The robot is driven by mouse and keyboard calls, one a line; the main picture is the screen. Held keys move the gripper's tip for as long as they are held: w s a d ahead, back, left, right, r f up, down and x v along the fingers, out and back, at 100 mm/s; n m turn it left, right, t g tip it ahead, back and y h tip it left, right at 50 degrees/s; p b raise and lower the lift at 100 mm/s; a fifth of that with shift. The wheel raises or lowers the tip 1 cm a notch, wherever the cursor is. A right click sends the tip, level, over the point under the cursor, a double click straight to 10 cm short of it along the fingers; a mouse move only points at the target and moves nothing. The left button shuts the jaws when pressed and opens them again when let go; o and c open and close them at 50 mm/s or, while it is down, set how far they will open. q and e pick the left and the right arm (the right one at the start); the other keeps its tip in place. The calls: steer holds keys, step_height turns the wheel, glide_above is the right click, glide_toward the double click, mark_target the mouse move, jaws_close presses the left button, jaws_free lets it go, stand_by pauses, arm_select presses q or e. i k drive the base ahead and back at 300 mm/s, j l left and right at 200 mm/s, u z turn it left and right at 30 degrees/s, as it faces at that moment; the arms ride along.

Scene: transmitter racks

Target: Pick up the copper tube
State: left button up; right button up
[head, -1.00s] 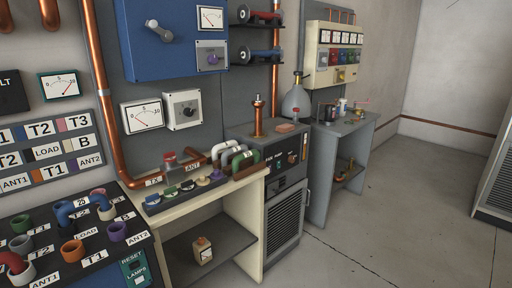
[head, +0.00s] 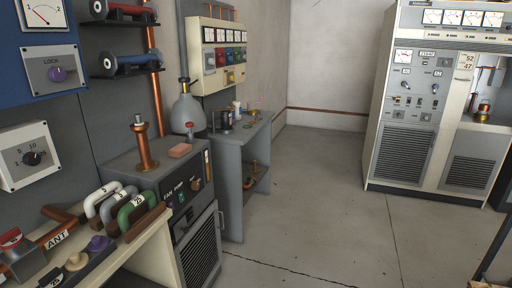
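Several copper things show, and I cannot tell which one is the copper tube. A copper post with a wide round foot (head: 145,148) stands upright on top of the grey fan cabinet at left. A brown copper-coloured tube end (head: 60,217) lies by the ANT label on the near bench. A vertical copper pipe (head: 156,85) runs up the wall. A small copper-coloured piece (head: 250,182) is on the low shelf of the far bench, too small to make out. Another copper-coloured part (head: 484,108) sits in the bay of the right rack. Neither gripper is in view.
White, grey and green U-links (head: 138,208) stand in a holder on the near bench. A grey flask (head: 188,115) is behind. The far bench (head: 230,165) juts out. Open floor (head: 320,200) lies between it and the rack.

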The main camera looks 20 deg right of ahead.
mark_target(483, 108)
steer(key=i+l+z, duration=0.15)
steer(key=i+z, duration=1.15)
steer(key=i, duration=0.45)
steer(key=i+z, duration=0.1)
steer(key=i, duration=0.5)
steer(key=i+j+z, duration=0.15)
steer(key=i, duration=0.5)
steer(key=i+l+z, duration=0.1)
steer(key=i+z, duration=0.6)
steer(key=i+j+z, duration=0.1)
steer(key=i+z, duration=0.25)
steer(key=i, duration=0.1)
